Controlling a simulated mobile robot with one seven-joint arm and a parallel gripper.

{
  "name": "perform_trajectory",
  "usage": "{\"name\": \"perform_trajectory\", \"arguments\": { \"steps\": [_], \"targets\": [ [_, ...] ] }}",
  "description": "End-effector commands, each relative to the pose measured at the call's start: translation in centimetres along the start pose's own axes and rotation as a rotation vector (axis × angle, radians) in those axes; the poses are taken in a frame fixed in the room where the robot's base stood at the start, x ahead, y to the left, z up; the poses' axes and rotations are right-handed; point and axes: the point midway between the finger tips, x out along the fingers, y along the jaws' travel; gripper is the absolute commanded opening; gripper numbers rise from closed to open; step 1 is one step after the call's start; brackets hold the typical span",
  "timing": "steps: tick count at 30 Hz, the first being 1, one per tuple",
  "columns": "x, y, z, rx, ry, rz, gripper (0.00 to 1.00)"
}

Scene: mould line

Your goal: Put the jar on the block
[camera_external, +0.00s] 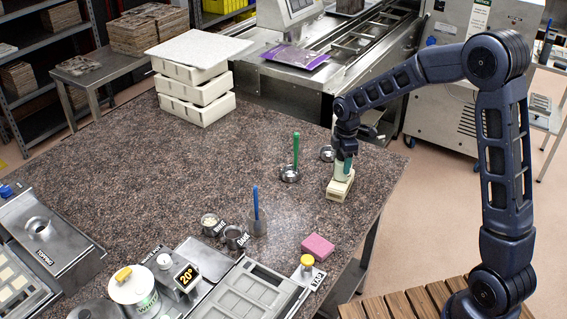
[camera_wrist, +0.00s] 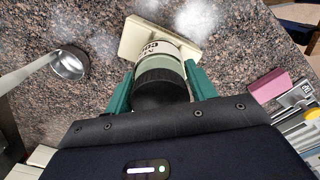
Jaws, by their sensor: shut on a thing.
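The jar (camera_wrist: 158,52) has a dark ribbed lid and a pale label with dark lettering. My gripper (camera_wrist: 160,85) is shut on it, with one green finger on each side. In the external view my gripper (camera_external: 346,162) points down over the cream block (camera_external: 340,188), and the jar (camera_external: 342,173) sits low between the fingers, right above or touching the block. The block also shows behind the jar in the wrist view (camera_wrist: 132,38). I cannot tell whether the jar's base touches it. The jar's lower end and part of the block's top are hidden.
A pink sponge-like block (camera_external: 318,246) lies nearer the front. Stacked cream moulds (camera_external: 195,92) stand at the back left. The middle of the speckled counter (camera_external: 150,165) is clear.

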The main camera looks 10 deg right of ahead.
Motion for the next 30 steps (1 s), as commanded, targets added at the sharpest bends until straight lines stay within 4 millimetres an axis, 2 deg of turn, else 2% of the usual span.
{"name": "perform_trajectory", "arguments": {
  "steps": [5,6,9,20,23,30],
  "targets": [
    [0.2,0.0,0.0,0.0,0.0,0.0,0.21],
    [0.3,0.0,0.0,0.0,0.0,0.0,0.57],
    [0.2,0.0,0.0,0.0,0.0,0.0,0.77],
    [-0.1,0.0,0.0,0.0,0.0,0.0,0.77],
    [-1.0,0.0,0.0,0.001,0.001,0.002,0.77],
    [-5.3,0.0,0.0,0.001,0.002,0.004,0.77]
  ]
}}
